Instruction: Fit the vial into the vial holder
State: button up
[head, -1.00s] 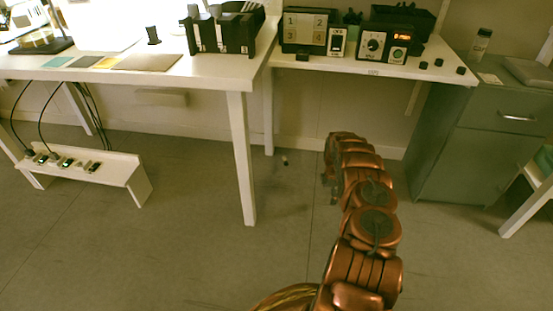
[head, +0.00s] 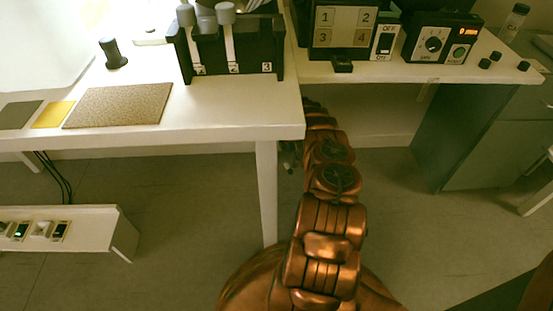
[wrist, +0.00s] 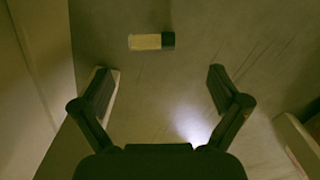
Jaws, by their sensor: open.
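A small pale yellow cylinder with a black cap, which looks like the vial (wrist: 146,41), lies on its side on the floor in the wrist view. My gripper (wrist: 160,85) is open and empty, with the vial beyond its fingertips and between their lines. In the head view my gripper (head: 289,156) is low beside the table leg, small and partly hidden; the vial does not show there. A black rack (head: 250,62) with numbered slots and grey-topped items stands on the white table; I cannot tell whether it is the vial holder.
The white table (head: 220,130) has a leg (head: 267,195) close to my arm. A second bench holds a numbered panel box (head: 342,28) and a dial box (head: 440,42). A capped bottle (head: 514,22) stands at the right. A low white shelf (head: 100,225) stands left; open floor (head: 180,200) lies between.

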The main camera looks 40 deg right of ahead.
aim_at(288, 167)
jog(key=shift+w, duration=0.45)
jog(key=shift+w+a+f, duration=0.15)
jog(key=shift+w+f, duration=0.1)
jog(key=shift+f+b, duration=0.5)
jog(key=shift+f, duration=0.35)
jog(key=shift+s+f+b, duration=0.15)
jog(key=shift+f+b, duration=0.3)
jog(key=shift+f, duration=0.3)
jog(key=f, duration=0.1)
jog(key=f+b, duration=0.2)
jog(key=f, duration=0.1)
jog(key=shift+d+f, duration=0.1)
jog(key=shift+d, duration=0.25)
jog(key=c, duration=1.2)
jog(key=shift+o, duration=0.2)
notch_tip(288, 167, up, 10)
jog(key=p, duration=0.4)
